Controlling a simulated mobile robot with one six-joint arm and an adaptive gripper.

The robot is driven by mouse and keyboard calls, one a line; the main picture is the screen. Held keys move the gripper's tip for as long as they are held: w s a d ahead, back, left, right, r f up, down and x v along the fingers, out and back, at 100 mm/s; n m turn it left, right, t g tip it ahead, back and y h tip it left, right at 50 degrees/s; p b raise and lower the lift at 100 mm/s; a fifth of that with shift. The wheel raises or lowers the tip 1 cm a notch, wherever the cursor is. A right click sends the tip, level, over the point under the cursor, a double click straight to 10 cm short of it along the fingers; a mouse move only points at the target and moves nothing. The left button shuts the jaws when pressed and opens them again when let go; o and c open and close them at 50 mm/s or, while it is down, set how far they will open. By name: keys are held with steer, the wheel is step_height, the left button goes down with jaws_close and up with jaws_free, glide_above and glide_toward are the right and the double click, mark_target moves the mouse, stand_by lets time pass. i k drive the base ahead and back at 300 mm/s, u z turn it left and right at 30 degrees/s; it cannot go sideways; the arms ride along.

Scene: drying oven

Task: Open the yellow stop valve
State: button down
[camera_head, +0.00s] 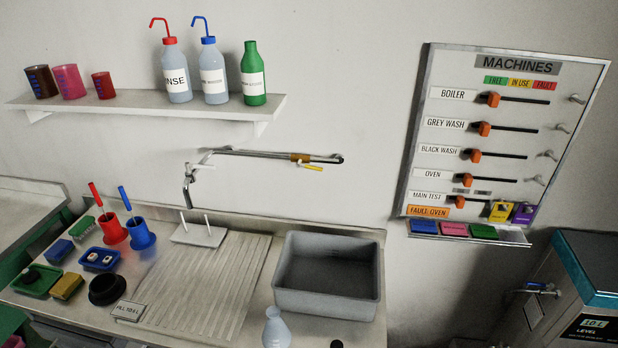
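The yellow stop valve is on the wall pipe above the sink. Its small yellow lever (313,167) sticks out to the right, just below the brass-coloured valve body (299,157). In the picture the lever runs nearly along the pipe, tilted slightly down. I cannot tell whether it points along the pipe or out from the wall. The pipe (255,152) leads left to a tap with a downturned spout (188,190). My gripper is not in view.
Below is a grey sink basin (330,305) beside a ribbed drainboard (215,285). A shelf (150,104) with bottles and beakers is at upper left. A machines board (420,130) hangs right of the valve. A flask (277,330) stands at the front. The wall around the valve is clear.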

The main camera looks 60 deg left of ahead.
mark_target(299, 164)
steer(key=z, duration=0.45)
steer(key=k, duration=1.35)
steer(key=u, duration=1.1)
steer(key=i, duration=0.65)
steer(key=z, duration=0.05)
